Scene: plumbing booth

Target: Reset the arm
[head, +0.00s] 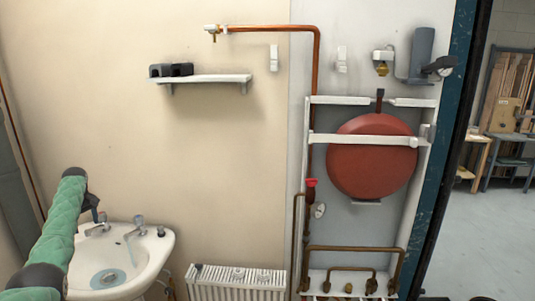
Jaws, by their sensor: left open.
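My left arm, wrapped in green, comes in from the lower left. Its dark left gripper (94,207) is small in view, in front of the sink's back left rim. The jaws are open, with no held thing visible. I cannot tell whether the gripper touches the sink or is only in front of it. The white sink (155,262) has metal taps (138,228) and a drain in its basin; my arm hides its left side. My right gripper is not in view.
A shelf (205,79) with dark blocks is on the beige wall. A white radiator (237,284) stands right of the sink. A red round tank (370,157) sits in a white frame with copper pipes (317,70). An open doorway is at the far right.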

